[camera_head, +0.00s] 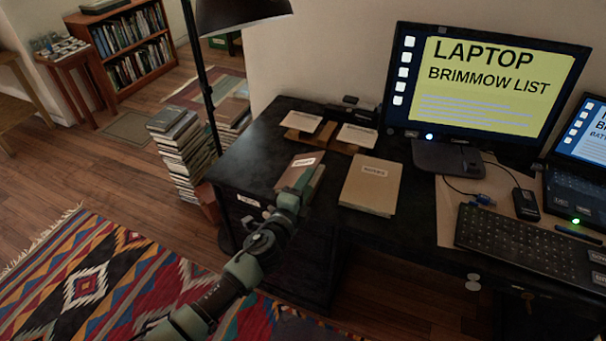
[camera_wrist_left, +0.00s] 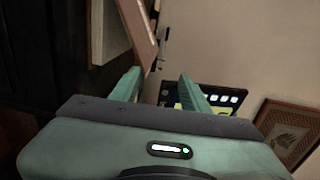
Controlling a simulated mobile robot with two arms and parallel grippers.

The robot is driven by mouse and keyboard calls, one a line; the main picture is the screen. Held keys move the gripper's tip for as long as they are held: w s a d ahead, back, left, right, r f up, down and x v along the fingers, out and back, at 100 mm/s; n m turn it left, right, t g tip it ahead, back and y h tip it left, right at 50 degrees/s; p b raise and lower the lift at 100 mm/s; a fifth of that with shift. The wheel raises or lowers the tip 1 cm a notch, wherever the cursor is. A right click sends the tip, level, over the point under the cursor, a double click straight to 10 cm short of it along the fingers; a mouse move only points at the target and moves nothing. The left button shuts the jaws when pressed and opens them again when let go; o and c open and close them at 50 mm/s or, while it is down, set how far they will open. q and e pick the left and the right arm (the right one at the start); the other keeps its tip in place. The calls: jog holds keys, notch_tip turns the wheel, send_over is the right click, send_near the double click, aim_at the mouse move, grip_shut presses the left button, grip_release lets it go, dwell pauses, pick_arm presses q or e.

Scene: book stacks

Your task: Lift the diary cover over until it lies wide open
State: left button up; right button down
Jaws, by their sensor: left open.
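The diary (camera_head: 305,161), a reddish-brown book with a pale label, lies near the left front part of the dark desk. My left gripper (camera_head: 292,194) is at the diary's near edge and hides part of it. In the left wrist view, the gripper (camera_wrist_left: 160,76) is open, with nothing between its fingers. There the diary's brown cover (camera_wrist_left: 138,30) appears angled away from the paler book block (camera_wrist_left: 108,32), with a narrow gap between them. The cover's edge is close to the left-hand finger; I cannot tell whether they touch. My right gripper is not in view.
A tan notes book (camera_head: 369,186) lies just right of the diary. Cards on wooden stands (camera_head: 303,122) are behind it. A monitor (camera_head: 485,85) and keyboard (camera_head: 530,238) fill the right. A lamp pole (camera_head: 207,100) and book stacks (camera_head: 182,150) stand left of the desk (camera_head: 250,160).

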pick_arm(q)
jog(key=shift+r, duration=0.1)
jog(key=shift+w+a+r+p, duration=0.15)
jog(key=shift+a+r+p, duration=0.3)
jog(key=shift+r+p, duration=0.25)
jog(key=shift+w+a+r+p, duration=0.15)
jog(key=shift+a+r+p, duration=0.4)
jog(key=shift+r+p, duration=0.15)
jog(key=shift+w+a+r+p, duration=0.2)
jog(key=shift+a+r+p, duration=0.35)
jog(key=shift+p, duration=0.05)
jog(key=shift+r, duration=0.1)
